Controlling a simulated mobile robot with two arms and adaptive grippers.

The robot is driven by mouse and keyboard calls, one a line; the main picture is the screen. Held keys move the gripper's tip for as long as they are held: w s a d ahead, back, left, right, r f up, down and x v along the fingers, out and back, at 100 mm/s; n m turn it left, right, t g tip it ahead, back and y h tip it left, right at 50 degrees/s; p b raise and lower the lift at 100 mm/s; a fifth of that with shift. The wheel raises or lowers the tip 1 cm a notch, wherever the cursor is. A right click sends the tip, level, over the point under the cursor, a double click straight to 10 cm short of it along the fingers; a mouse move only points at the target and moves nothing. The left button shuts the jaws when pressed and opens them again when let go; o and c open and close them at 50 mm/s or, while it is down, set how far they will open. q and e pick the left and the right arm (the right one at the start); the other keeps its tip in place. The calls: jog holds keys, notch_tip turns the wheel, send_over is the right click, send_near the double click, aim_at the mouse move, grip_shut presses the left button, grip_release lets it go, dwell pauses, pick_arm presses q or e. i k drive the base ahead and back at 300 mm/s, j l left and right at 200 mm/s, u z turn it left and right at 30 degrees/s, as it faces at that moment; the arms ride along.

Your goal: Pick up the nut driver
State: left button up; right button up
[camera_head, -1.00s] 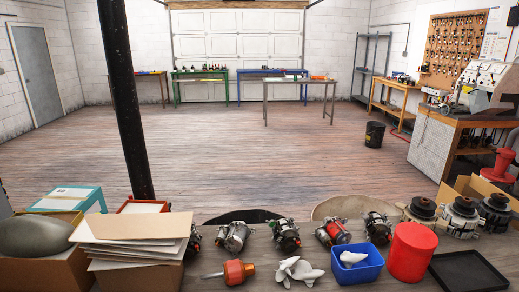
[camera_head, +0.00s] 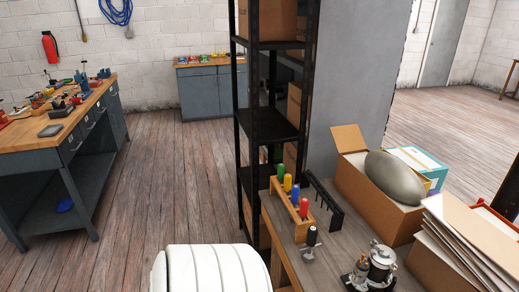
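A wooden rack (camera_head: 299,232) stands on the near bench, right of centre. It holds upright tools with a green handle (camera_head: 281,169), a yellow handle (camera_head: 287,182), a blue handle (camera_head: 295,194) and a red handle (camera_head: 304,208). Their lower ends are hidden, so I cannot tell which is a nut driver. A black-handled tool (camera_head: 311,236) stands just in front of the rack, above a small metal piece. Neither of my grippers is in view.
A black slotted rack (camera_head: 324,204) lies behind the tools. A metal device (camera_head: 379,265) and an open cardboard box (camera_head: 362,196) are to the right. Black shelving (camera_head: 265,125) rises behind the bench. A grey workbench (camera_head: 78,150) stands left, with clear floor (camera_head: 160,185) between.

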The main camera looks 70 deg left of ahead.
aim_at(304, 202)
jog(key=u, duration=1.7)
jog(key=i+j+u, duration=0.15)
jog(key=u, duration=0.15)
jog(key=i+j+u, duration=0.3)
jog(key=k, duration=0.1)
